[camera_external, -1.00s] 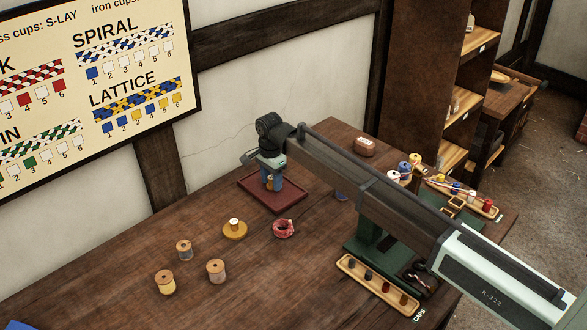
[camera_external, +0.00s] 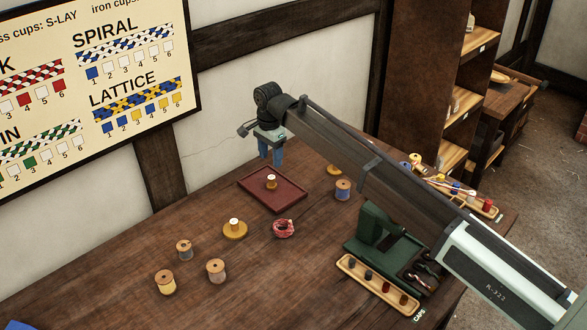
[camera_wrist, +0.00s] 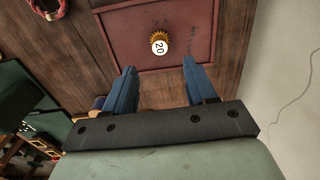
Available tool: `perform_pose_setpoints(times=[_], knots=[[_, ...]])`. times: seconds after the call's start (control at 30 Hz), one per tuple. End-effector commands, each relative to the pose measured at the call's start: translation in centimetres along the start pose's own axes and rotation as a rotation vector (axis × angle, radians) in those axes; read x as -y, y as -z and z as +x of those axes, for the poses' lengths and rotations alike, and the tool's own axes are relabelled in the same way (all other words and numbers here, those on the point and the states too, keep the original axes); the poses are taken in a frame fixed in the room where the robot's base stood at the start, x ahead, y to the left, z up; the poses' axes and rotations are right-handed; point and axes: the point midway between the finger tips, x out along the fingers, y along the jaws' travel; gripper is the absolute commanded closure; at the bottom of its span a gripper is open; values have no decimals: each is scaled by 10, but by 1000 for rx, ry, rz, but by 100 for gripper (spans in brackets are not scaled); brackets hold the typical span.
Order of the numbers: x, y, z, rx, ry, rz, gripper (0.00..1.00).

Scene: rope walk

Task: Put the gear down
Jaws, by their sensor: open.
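The gear (camera_external: 271,182) is a small brass-coloured piece with a white top. It stands on the dark red tray (camera_external: 290,202) near the wall. In the wrist view the gear (camera_wrist: 158,42) shows its toothed rim and a white top marked 20, resting on the tray (camera_wrist: 121,46). My gripper (camera_external: 271,160) is above the tray, clear of the gear. In the wrist view my gripper's blue fingers (camera_wrist: 158,70) are spread apart with nothing between them, and the gear lies beyond their tips.
A yellow disc with a white-topped peg (camera_external: 235,230) and a red-and-white rope coil (camera_external: 284,228) lie in front of the tray. Several spools (camera_external: 216,271) stand front left. A blue spool (camera_external: 343,190) is to the right. A green machine (camera_external: 372,245) stands further right.

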Motion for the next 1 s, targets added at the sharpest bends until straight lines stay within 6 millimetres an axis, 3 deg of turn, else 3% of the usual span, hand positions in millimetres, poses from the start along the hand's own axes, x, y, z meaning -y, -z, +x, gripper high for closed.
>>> perform_pose_setpoints(times=[0.23, 0.7, 0.77, 0.87, 1.0], knots=[[0, 0, -22, 0, 0, 0, 44], [0, 6, -24, -8, 3, -10, 44], [0, 17, -22, -26, 10, -31, 44], [0, 50, -18, -87, 29, -106, 44], [-4, 125, -12, -231, 41, -280, 44]])
